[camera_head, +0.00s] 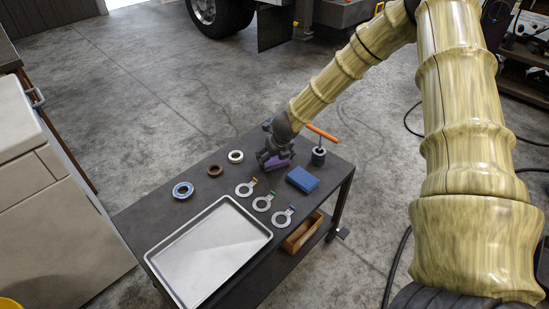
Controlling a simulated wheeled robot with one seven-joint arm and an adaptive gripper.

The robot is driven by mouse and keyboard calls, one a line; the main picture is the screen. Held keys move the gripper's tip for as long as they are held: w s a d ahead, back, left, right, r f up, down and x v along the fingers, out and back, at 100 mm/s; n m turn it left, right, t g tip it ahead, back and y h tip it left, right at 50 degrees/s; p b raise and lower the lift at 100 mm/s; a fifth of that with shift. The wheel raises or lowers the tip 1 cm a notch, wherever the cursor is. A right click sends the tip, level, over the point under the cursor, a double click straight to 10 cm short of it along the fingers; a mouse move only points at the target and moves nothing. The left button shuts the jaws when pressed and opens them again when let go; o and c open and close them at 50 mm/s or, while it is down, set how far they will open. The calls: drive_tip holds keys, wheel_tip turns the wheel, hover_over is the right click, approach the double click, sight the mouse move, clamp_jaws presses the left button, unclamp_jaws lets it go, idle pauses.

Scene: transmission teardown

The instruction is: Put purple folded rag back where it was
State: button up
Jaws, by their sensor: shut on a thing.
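The purple folded rag (277,163) is at the far part of the dark workbench (145,223). My gripper (270,158) is over it from the left and is shut on it. The fingers hide part of the rag. I cannot tell whether the rag rests on the bench top or is held slightly above it.
A blue folded cloth or block (302,179) lies right of the rag. An empty metal tray (210,250) fills the front.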

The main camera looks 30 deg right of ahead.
drive_tip(key=shift+f, duration=0.2)
drive_tip(key=o, duration=0.8)
drive_tip(key=shift+c, duration=0.2)
drive_tip(key=shift+r, duration=0.15)
drive_tip(key=shift+s+r, duration=0.15)
drive_tip(key=shift+r, duration=0.35)
drive_tip(key=p+v, duration=0.2)
drive_tip(key=v, duration=0.9)
drive_tip(key=shift+r, duration=0.15)
